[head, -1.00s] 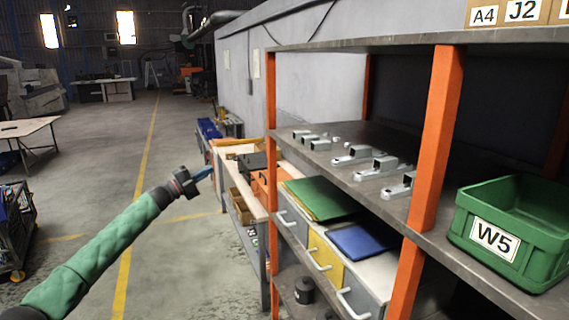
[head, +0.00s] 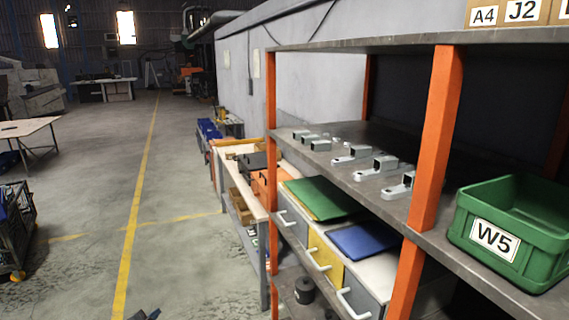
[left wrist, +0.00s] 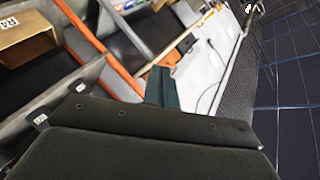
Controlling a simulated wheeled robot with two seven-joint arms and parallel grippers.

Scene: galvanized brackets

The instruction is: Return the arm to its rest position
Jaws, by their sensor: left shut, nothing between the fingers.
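My left gripper (head: 145,314) shows only as a small dark and blue tip at the bottom edge of the head view. The rest of the left arm is out of that view. In the left wrist view its dark teal fingers (left wrist: 161,87) are together, with nothing seen between them. The gripper is well clear of the shelf in the head view. Several grey galvanized brackets (head: 376,168) lie in rows on the middle shelf (head: 340,185). My right gripper is not in view.
The orange-posted rack (head: 435,140) fills the right side. A green W5 bin (head: 515,228) stands on its shelf. Green (head: 320,197) and blue (head: 363,239) folders lie below, above drawers. A workbench (head: 243,185) stands behind. The floor left of the rack is open, with a mesh cart (head: 14,230) at far left.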

